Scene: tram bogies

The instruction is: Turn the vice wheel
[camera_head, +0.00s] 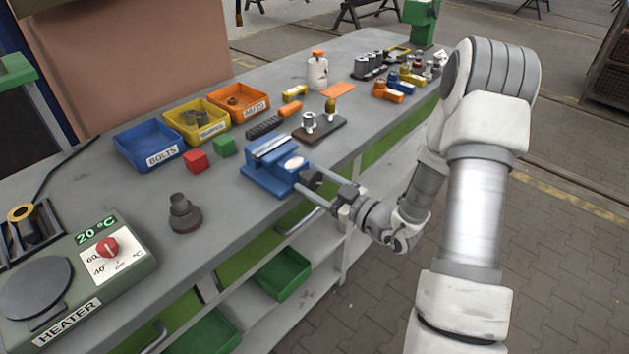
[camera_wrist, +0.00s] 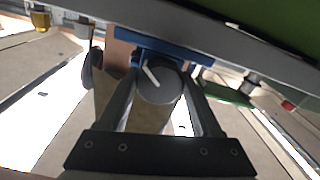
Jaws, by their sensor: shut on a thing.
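The blue vice (camera_head: 272,168) stands at the front edge of the workbench. Its dark round wheel (camera_wrist: 160,82) with a white mark faces the wrist camera, below the blue vice body (camera_wrist: 165,45). In the head view the wheel (camera_head: 312,176) is small and partly covered by the fingers. My gripper (camera_head: 317,190) reaches in from the right, at the front of the vice. In the wrist view my gripper (camera_wrist: 160,90) has one finger on each side of the wheel and is shut on it. The white mark slants from upper left to lower right.
A grey workbench (camera_head: 235,235) carries BOLTS (camera_head: 150,146) and other bins, red (camera_head: 195,160) and green (camera_head: 223,146) blocks, a dark stepped part (camera_head: 184,213) and a heater (camera_head: 75,275). A bench-edge rail (camera_head: 300,220) and green shelf bins (camera_head: 282,273) lie below. Floor at right is clear.

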